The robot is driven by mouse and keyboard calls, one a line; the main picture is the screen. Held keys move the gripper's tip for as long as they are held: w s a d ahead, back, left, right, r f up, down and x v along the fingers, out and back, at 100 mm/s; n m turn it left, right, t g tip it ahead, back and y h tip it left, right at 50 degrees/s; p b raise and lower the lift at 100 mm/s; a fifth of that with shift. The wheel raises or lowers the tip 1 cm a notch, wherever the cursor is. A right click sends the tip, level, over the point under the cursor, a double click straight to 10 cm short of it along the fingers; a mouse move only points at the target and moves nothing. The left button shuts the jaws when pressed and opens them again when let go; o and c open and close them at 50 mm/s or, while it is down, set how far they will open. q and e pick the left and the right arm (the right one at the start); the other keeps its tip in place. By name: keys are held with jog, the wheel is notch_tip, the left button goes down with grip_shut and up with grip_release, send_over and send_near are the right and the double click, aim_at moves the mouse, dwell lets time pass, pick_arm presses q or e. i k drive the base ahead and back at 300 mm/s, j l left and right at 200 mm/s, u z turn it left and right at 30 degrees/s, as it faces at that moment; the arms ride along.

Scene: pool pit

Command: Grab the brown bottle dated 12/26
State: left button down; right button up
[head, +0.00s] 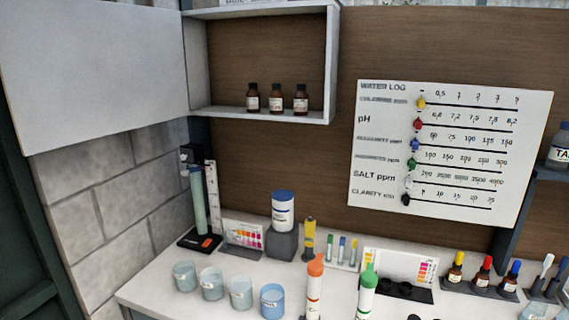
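Three small brown bottles with dark caps and pale labels stand upright in a row on the floor of an open wall cabinet (325,60). They are the left bottle (253,100), the middle bottle (276,101) and the right bottle (301,101). The dates on their labels are too small to read. The cabinet's white door (100,70) is swung open to the left. Neither of my grippers shows in the head view.
Below is a white counter (150,285) with several cups, including a blue one (272,301), a white tub (283,210) on a grey block, test strips and dropper bottles. A water log board (450,150) hangs at right. The space before the cabinet is clear.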

aim_at(276, 98)
jog(key=i+j+z, duration=0.1)
jog(key=j+z, duration=0.2)
jog(key=j, duration=0.65)
jog(key=j+z, duration=0.35)
jog(key=j, duration=0.55)
